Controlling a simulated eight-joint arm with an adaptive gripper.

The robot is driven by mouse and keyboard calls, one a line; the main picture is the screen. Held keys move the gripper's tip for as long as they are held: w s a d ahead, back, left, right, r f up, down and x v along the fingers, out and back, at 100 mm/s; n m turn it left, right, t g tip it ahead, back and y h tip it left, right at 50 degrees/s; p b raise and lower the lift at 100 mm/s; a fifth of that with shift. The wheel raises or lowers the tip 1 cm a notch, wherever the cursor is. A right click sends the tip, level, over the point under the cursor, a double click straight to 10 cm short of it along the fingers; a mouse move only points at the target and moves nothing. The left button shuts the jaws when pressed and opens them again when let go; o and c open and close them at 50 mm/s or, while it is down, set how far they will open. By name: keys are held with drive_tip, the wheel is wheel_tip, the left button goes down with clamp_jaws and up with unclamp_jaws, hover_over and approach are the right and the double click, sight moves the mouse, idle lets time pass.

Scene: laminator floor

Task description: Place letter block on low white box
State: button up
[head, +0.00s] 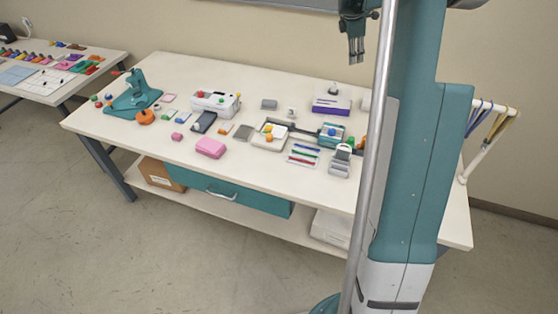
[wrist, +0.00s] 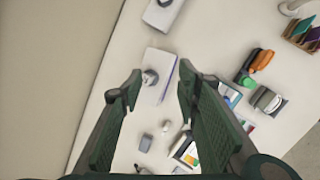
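My gripper (head: 356,52) hangs high above the back of the table, near the wall. In the wrist view my gripper (wrist: 160,85) has its two dark fingers wide apart with nothing held between them. I cannot read a letter on any block; small coloured pieces such as a green block (head: 156,107) and a blue block (head: 180,118) lie at the left of the table. A low white box (head: 262,143) with orange and green pieces on it sits mid-table. Another white box (head: 213,106) with coloured pieces on it stands further left. I cannot tell which is meant.
A white-and-purple box (head: 331,107) with a dark piece on top is at the back; it shows in the wrist view (wrist: 158,66). A teal press (head: 132,97) stands left, a pink block (head: 210,147) near the front. The table's (head: 300,205) front strip is clear.

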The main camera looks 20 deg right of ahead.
drive_tip(key=s+a+r+m+t, duration=0.15)
drive_tip(key=s+a+r, duration=0.35)
drive_tip(key=a, duration=0.6)
drive_tip(key=s+a+r+m+y, duration=0.1)
drive_tip(key=s+a+r+m, duration=0.15)
drive_tip(key=s+a, duration=0.6)
drive_tip(key=s+a+r+m+t, duration=0.1)
drive_tip(key=s+a+r+m, duration=0.25)
drive_tip(key=a, duration=1.05)
drive_tip(key=s+a+f+m+t+y, duration=0.1)
drive_tip(key=s+a+f+m, duration=0.2)
drive_tip(key=s+a, duration=0.8)
drive_tip(key=s+a+f+m+t+y, duration=0.1)
drive_tip(key=s+a+f+m+y, duration=0.1)
drive_tip(key=s+a+f, duration=0.4)
drive_tip(key=s+a+m, duration=0.1)
drive_tip(key=s+a, duration=0.3)
drive_tip(key=s, duration=0.4)
drive_tip(key=shift+s+a+f+t, duration=0.25)
drive_tip(key=shift+s+a+t, duration=0.1)
drive_tip(key=shift+s+a, duration=0.05)
